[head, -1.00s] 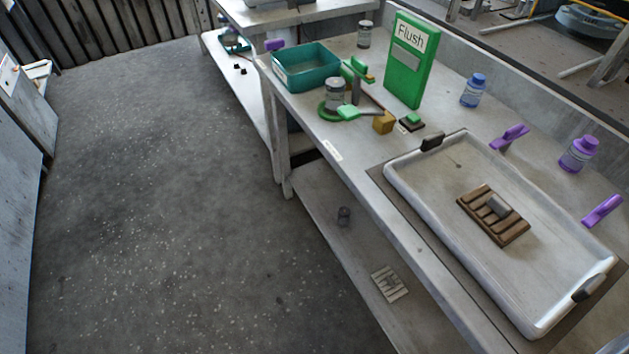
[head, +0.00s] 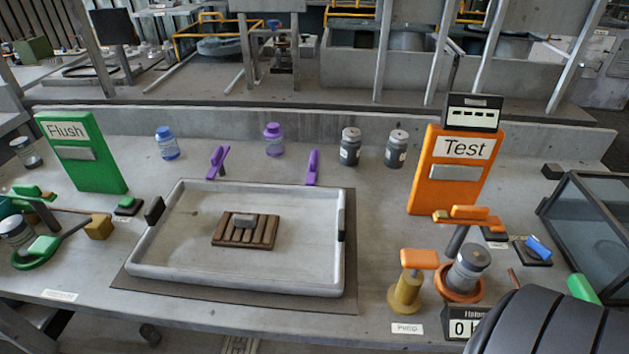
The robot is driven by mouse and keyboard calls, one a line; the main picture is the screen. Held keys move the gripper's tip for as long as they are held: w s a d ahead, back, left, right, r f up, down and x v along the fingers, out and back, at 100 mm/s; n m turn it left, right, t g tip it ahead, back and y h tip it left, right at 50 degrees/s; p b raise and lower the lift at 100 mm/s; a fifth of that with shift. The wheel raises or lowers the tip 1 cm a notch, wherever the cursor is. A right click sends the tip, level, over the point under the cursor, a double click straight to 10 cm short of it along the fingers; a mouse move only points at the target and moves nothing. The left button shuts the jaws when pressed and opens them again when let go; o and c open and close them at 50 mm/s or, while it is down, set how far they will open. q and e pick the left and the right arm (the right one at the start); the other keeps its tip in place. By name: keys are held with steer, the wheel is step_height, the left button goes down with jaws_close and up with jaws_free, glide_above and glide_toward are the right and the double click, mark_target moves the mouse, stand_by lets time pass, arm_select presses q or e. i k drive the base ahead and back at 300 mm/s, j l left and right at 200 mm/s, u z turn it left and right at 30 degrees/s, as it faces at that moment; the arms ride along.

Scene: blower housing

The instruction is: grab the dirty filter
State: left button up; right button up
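A brown slatted block with a grey grip on top (head: 262,232), which looks like the dirty filter, lies flat in a shallow white tray (head: 235,286) in the head view. The tray rests on the grey workbench, left of the picture's middle. The area around the block inside the tray is bare. Neither of my grippers shows in the head view, so I cannot tell whether they are open or shut.
A green Flush sign (head: 85,165) and green-handled fittings stand left of the tray. An orange Test sign (head: 445,185) and orange-handled fittings stand right. Bottles and purple clips (head: 313,167) line the back. A dark ribbed shape (head: 560,325) covers the lower right corner.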

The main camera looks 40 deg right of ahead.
mark_target(238, 230)
steer(key=z, duration=0.85)
steer(key=j, duration=0.2)
